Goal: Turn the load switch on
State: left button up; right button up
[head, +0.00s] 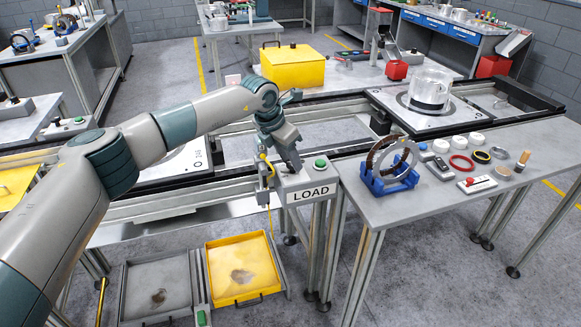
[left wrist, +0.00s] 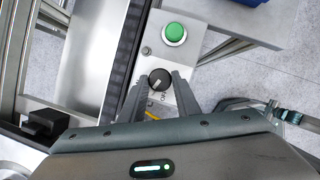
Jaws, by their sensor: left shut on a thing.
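The LOAD control box (head: 311,190) stands at the near end of the conveyor frame, with a green button (head: 320,165) on top. In the left wrist view the load switch is a round black knob (left wrist: 159,79) with a pale pointer mark, below the green button (left wrist: 174,33). My left gripper (head: 293,166) reaches down onto the box from the left and hides the knob in the head view. In the left wrist view the gripper (left wrist: 159,84) is shut on the knob, one finger on each side. The lettering by the knob is partly hidden. My right gripper is not in view.
A side table (head: 460,207) to the right carries a blue stand (head: 388,180) with a ring, and several small parts. A yellow box (head: 292,68) stands behind. A yellow tray (head: 242,268) and a grey tray (head: 157,287) sit low in front.

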pick_arm(q)
jog(key=m+b, duration=0.1)
jog(key=m+g+b, duration=0.1)
jog(key=m+b, duration=0.1)
jog(key=shift+w+f+h, duration=0.15)
jog(key=shift+w+h, duration=0.05)
jog(key=shift+h, duration=0.2)
jog(key=shift+a+m, duration=0.1)
jog(key=shift+m, duration=0.4)
jog(key=shift+m+g+b, duration=0.5)
jog(key=shift+m+b, duration=0.1)
jog(key=shift+m, duration=0.3)
jog(key=shift+w+r+m+g, duration=0.2)
jog(key=shift+m+g, duration=0.2)
jog(key=shift+m, duration=0.6)
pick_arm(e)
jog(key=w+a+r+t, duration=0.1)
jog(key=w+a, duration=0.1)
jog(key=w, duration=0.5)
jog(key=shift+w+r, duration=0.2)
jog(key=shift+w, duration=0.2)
pick_arm(q)
jog(key=o, duration=1)
